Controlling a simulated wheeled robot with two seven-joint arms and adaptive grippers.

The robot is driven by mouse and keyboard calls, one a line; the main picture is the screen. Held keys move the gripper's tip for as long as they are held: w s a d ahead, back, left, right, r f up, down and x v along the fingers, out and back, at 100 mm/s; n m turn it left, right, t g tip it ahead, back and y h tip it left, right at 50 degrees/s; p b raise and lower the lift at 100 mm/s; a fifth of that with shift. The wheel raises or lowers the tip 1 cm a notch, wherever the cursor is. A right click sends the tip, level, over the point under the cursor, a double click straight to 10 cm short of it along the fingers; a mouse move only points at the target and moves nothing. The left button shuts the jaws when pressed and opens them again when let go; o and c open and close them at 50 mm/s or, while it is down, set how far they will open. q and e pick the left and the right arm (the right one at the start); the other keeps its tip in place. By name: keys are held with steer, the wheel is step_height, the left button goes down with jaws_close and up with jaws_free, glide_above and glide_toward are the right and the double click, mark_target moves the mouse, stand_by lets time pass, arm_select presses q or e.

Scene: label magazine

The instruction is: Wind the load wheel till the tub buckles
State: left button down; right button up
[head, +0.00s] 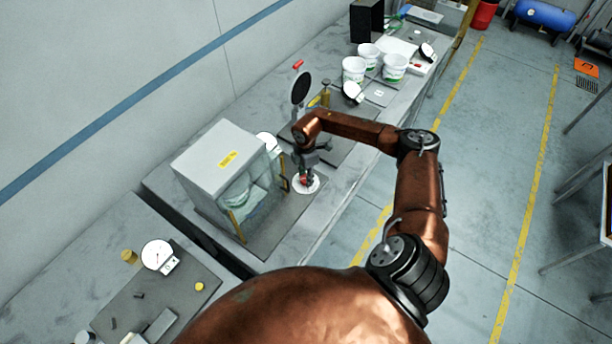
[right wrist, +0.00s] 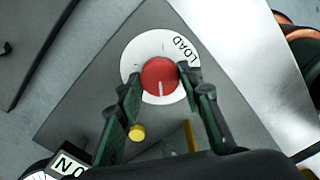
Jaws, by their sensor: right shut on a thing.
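The load wheel is a red knob (right wrist: 159,76) with a white pointer line, set on a white round dial marked LOAD. In the right wrist view my right gripper (right wrist: 160,85) has its two green fingers on either side of the knob, shut on it. In the head view the right gripper (head: 304,178) reaches down over the white dial (head: 306,186) beside the grey press cabinet (head: 222,165). A pale tub (head: 238,204) shows partly behind the cabinet's clear front; I cannot tell its shape well. My left gripper is not in view.
White buckets (head: 354,69) stand farther along the bench. A black round paddle (head: 301,88) and a white gauge (head: 352,92) stand behind my right arm. Another gauge (head: 157,254) sits on the near-left bench. A dark gap separates the two benches.

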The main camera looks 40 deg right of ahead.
stand_by(0.3)
steer(key=o, duration=1.1)
steer(key=shift+r, duration=0.1)
step_height(320, 180, up, 12)
steer(key=shift+f, duration=0.1)
